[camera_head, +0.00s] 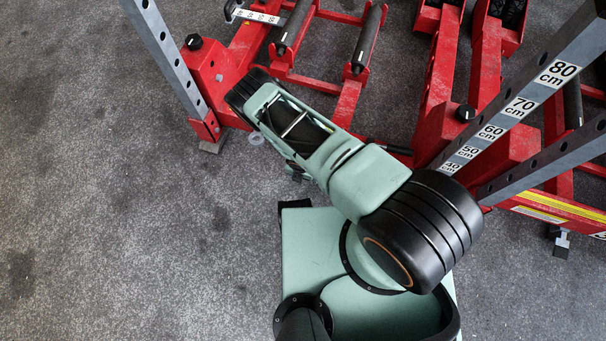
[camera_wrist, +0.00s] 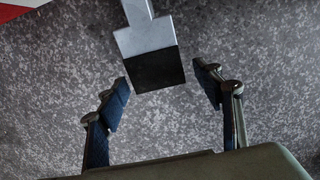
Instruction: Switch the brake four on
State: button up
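In the wrist view a grey metal lever with a black block-shaped end (camera_wrist: 156,68) reaches down from the top edge over the floor. It looks like a brake, but its number does not show. My gripper (camera_wrist: 161,82) is open. Its two blue-padded fingers stand to the left and right of the black end, with visible gaps and nothing held. In the head view my gripper (camera_head: 244,92) is at the far end of my green arm, beside the red frame, and its fingers are hard to make out. Similar small grey-and-black fittings show at the top left (camera_head: 232,11) and right (camera_head: 561,243).
The red trolley jack frame (camera_head: 215,75) with black rollers (camera_head: 367,40) fills the top of the head view. Grey perforated posts (camera_head: 165,50) rise from it, one marked in centimetres (camera_head: 520,106). Speckled grey floor (camera_head: 100,220) is clear at the left.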

jog(key=shift+w+r, duration=0.1)
jog(key=shift+r, duration=0.3)
notch_tip(320, 180, up, 11)
jog(key=s, duration=0.1)
jog(key=shift+s+a, duration=0.3)
dwell(0.4)
